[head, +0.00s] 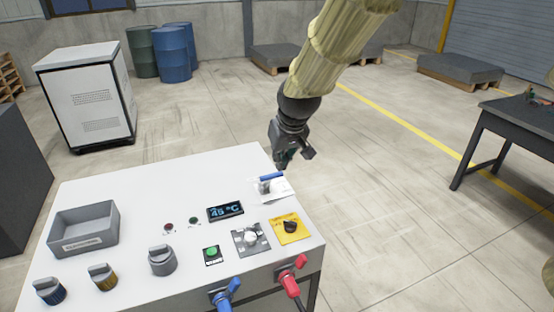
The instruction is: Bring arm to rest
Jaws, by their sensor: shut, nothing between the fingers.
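My gripper (291,158) hangs at the end of my arm, just beyond the far right corner of the white panel table (150,195). It points down and its fingers look dark and are partly hidden by its own body. It is shut and holds nothing. Below it, a small switch with a blue handle (271,177) sits on a white plate at the table's far right corner. The gripper appears apart from this switch.
The table bears a grey tray (64,236), a display (225,211) reading 45 °C, a green button (211,252), several knobs, and blue (228,291) and red (291,276) handles at the front. A white cabinet (90,105) and barrels (172,55) stand behind. A dark table (525,122) stands right. Floor between is clear.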

